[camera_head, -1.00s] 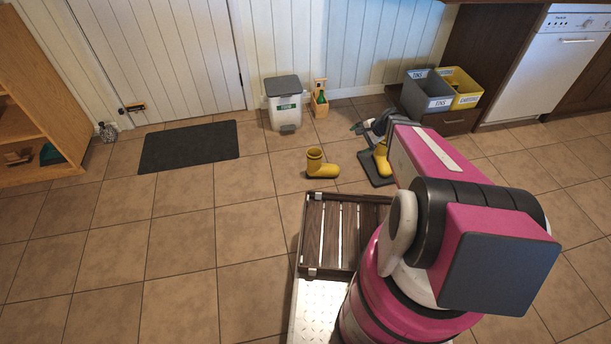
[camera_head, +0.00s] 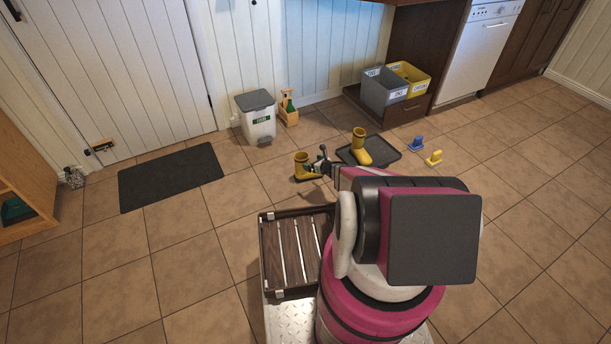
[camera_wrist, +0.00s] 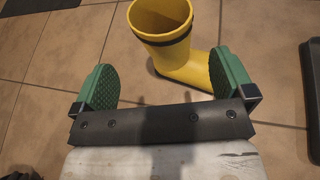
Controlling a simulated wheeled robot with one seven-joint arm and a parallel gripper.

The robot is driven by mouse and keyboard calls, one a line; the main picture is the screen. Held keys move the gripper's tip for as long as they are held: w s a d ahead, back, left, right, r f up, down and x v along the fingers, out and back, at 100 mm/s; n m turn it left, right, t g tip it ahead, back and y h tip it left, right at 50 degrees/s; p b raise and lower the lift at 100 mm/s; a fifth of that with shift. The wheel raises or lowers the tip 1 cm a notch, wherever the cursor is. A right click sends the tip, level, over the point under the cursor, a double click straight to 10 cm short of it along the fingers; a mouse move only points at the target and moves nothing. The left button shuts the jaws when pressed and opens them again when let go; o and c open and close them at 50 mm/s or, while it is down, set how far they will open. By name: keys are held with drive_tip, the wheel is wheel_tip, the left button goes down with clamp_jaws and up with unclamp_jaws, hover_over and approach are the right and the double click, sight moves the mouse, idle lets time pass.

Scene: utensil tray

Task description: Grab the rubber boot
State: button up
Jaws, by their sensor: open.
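A yellow rubber boot (camera_head: 300,165) stands upright on the tiled floor, left of a dark tray (camera_head: 387,161). A second yellow boot (camera_head: 359,150) stands on that tray. My gripper (camera_head: 321,163) is right beside the floor boot, partly overlapping its toe in the head view. In the wrist view my gripper (camera_wrist: 166,82) is open, with green pads spread wide and nothing held. The floor boot (camera_wrist: 162,38) lies just beyond the fingertips, its open top facing the camera. Its toe runs right, partly hidden behind the right finger.
A slatted dark crate (camera_head: 268,268) sits on my base in front. A white bin (camera_head: 258,125) and a wooden caddy with a green bottle (camera_head: 289,104) stand by the wall. Small blue (camera_head: 416,144) and yellow (camera_head: 433,159) items lie right of the tray.

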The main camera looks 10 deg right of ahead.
sight(302, 158)
drive_tip(key=x, duration=0.9)
drive_tip(key=shift+w+a, duration=0.15)
drive_tip(key=shift+w, duration=0.1)
drive_tip(key=shift+r, duration=0.1)
drive_tip(key=c, duration=1.3)
